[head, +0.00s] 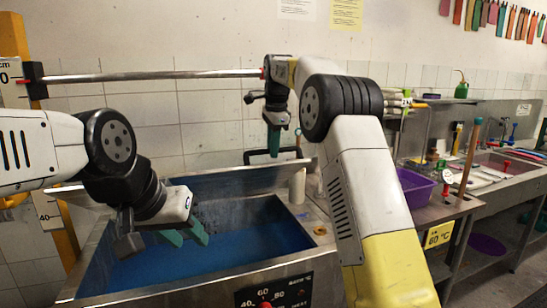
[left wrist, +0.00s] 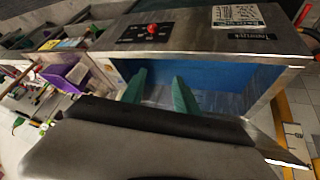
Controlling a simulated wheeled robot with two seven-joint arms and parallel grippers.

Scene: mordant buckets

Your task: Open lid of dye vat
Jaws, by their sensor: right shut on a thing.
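The steel dye vat (head: 312,254) stands open in front of me, with blue liquid (head: 245,232) inside. Its lid (head: 235,181) is raised along the back edge, with a black handle (head: 252,156) on top. My right gripper (head: 273,145) is shut on the handle; its arm hides part of the vat's right side. My left gripper (head: 192,236) is open and empty, over the vat opening. In the left wrist view, its two green fingers (left wrist: 160,95) are apart, with the vat's front panel (left wrist: 205,28) beyond.
A red control knob (head: 265,304) is on the vat's front. A metal rail (head: 150,76) runs along the wall behind. To the right are a purple tub (head: 414,188) and a counter with a sink (head: 490,165). A yellow post (head: 62,235) stands at left.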

